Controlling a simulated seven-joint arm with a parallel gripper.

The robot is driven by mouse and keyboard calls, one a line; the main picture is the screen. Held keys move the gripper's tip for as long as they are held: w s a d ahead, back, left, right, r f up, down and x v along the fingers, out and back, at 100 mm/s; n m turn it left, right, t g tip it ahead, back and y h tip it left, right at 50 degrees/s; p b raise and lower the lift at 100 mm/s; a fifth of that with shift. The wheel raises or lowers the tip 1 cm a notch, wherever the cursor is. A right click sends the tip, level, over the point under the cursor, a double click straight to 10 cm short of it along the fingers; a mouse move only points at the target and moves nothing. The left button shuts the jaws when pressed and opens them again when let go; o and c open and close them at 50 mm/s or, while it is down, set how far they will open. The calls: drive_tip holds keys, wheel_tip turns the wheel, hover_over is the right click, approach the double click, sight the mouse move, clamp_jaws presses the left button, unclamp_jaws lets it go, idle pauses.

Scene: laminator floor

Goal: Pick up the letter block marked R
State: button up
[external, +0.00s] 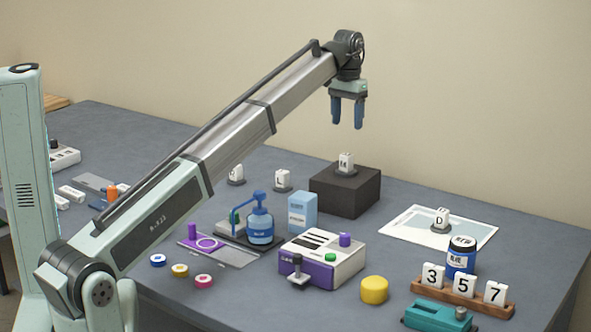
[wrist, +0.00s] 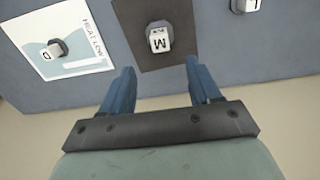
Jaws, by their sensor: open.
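I cannot read an R on any block. A block marked D (external: 440,217) stands on a printed sheet (external: 407,223), also at left in the wrist view (wrist: 55,50). My gripper (external: 347,121) is open and empty, high above the M block.
A blue pump bottle (external: 260,228), light blue carton (external: 303,212), purple-and-white machine (external: 322,260) and yellow cylinder (external: 374,290) stand mid-table. A dark-lidded jar (external: 461,258) and a wooden rack (external: 455,301) with number blocks stand at the right front.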

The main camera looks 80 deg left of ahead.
idle(0.3)
drive_tip(key=n, duration=0.4)
hover_over(236, 174)
drive_tip(key=a, duration=0.1)
wheel_tip(236, 174, down, 6)
drive_tip(key=f+m, duration=0.1)
drive_tip(key=f, duration=0.2)
drive_tip(key=f+m, duration=0.2)
drive_tip(key=f, duration=0.1)
drive_tip(key=f+m, duration=0.1)
drive_tip(key=f, duration=0.2)
drive_tip(key=shift+w+a+m, duration=0.2)
drive_tip(key=shift+a+m, duration=0.1)
drive_tip(key=shift+m, duration=0.1)
drive_tip(key=shift+s+a+f, duration=0.1)
drive_tip(key=shift+a+f, duration=0.05)
drive_tip(key=shift+f, duration=1.25)
drive_tip(key=shift+s+a+f, duration=0.1)
drive_tip(key=shift+f, duration=1.3)
drive_tip(key=shift+c, duration=0.3)
clamp_jaws()
